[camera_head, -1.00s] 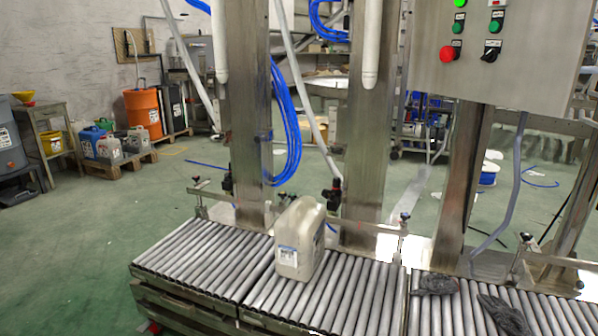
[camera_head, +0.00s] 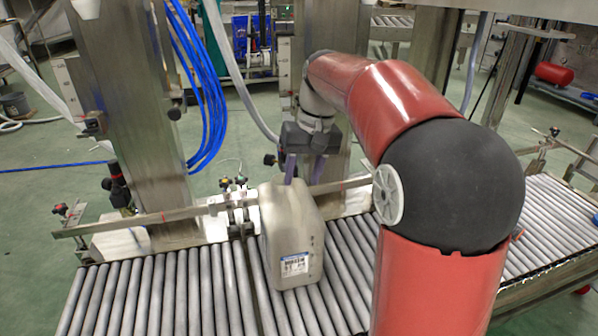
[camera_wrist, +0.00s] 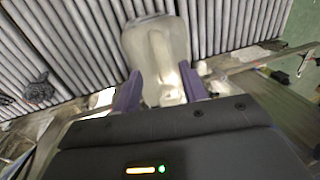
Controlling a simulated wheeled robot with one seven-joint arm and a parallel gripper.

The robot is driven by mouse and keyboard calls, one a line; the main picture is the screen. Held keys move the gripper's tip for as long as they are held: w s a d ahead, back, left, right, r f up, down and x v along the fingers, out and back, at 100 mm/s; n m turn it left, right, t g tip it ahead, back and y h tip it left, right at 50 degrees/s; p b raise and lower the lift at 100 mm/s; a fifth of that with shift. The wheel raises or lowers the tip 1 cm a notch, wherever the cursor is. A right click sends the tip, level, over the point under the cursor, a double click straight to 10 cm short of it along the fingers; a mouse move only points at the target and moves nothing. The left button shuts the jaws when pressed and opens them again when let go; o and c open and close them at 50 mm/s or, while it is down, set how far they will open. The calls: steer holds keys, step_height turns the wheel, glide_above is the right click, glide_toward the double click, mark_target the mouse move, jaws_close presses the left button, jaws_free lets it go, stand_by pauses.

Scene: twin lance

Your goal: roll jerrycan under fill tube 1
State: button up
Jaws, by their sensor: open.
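The pale, translucent jerrycan (camera_head: 290,248) stands upright on the roller conveyor, its white label facing me. My gripper (camera_head: 304,169) is at the jerrycan's far top edge, its purple fingers pointing down. In the wrist view my gripper (camera_wrist: 160,90) is open, with one finger on each side of the top of the jerrycan (camera_wrist: 157,45), near its handle and neck. I cannot tell whether the fingers touch it. A white tube end (camera_head: 86,8), perhaps a fill tube, shows at the top left; its number cannot be read.
A metal guide rail (camera_head: 190,212) with clamps runs behind the jerrycan. Steel posts (camera_head: 130,110) and hanging blue hoses (camera_head: 200,100) stand behind the conveyor. The rollers (camera_head: 150,292) left of the jerrycan are clear. My red arm hides part of the conveyor on the right.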

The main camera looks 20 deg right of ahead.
mark_target(295, 196)
steer(key=shift+w+a+f+b, duration=0.1)
steer(key=shift+a+f+b, duration=0.15)
steer(key=shift+f, duration=1.05)
steer(key=shift+w+a+f+b, duration=0.15)
steer(key=shift+a+f, duration=0.25)
steer(key=shift+f, duration=0.85)
steer(key=shift+w+a+f+b, duration=0.1)
steer(key=shift+a+f+b, duration=0.15)
steer(key=shift+f, duration=1.05)
steer(key=shift+c, duration=0.4)
jaws_close()
